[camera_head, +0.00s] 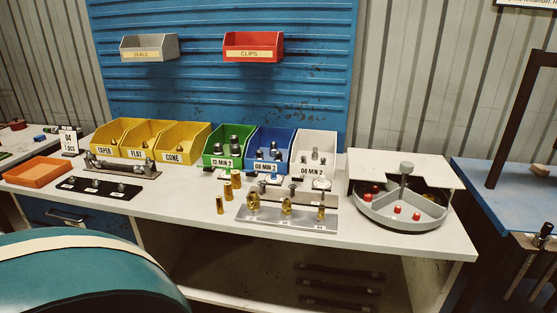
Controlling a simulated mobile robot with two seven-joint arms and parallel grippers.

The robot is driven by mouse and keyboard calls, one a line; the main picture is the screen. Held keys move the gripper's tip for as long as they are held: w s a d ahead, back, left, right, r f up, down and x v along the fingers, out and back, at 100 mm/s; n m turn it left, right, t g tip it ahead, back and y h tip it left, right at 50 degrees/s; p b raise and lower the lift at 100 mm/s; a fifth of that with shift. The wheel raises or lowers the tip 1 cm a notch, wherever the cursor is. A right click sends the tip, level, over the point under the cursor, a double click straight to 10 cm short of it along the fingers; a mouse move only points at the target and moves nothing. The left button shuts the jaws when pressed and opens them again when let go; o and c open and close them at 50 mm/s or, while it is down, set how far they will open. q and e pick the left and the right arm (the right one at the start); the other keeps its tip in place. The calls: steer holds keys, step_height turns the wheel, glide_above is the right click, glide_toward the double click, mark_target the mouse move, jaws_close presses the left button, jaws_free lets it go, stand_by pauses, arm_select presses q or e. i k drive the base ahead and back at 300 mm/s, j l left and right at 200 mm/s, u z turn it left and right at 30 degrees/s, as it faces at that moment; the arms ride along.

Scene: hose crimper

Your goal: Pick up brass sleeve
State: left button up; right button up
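Several small brass sleeves stand upright on the white bench near its middle: a front one (219,205), one behind it (228,190) and one farther back (236,179). They are in front of the green bin. More brass-coloured pieces, such as one at the left end (254,202), sit on a grey metal plate (290,222) just to the right. Which brass piece the task means cannot be told. Neither of my grippers shows in this view.
Yellow bins (185,155), a green bin (212,162), a blue bin (262,164) and a white bin (305,171) line the back. A round grey tray (388,227) with red-topped pieces stands right. An orange tray (35,173) lies left. A large teal rounded form (80,275) fills the lower left.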

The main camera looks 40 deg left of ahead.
mark_target(219, 204)
steer(key=u, duration=1.8)
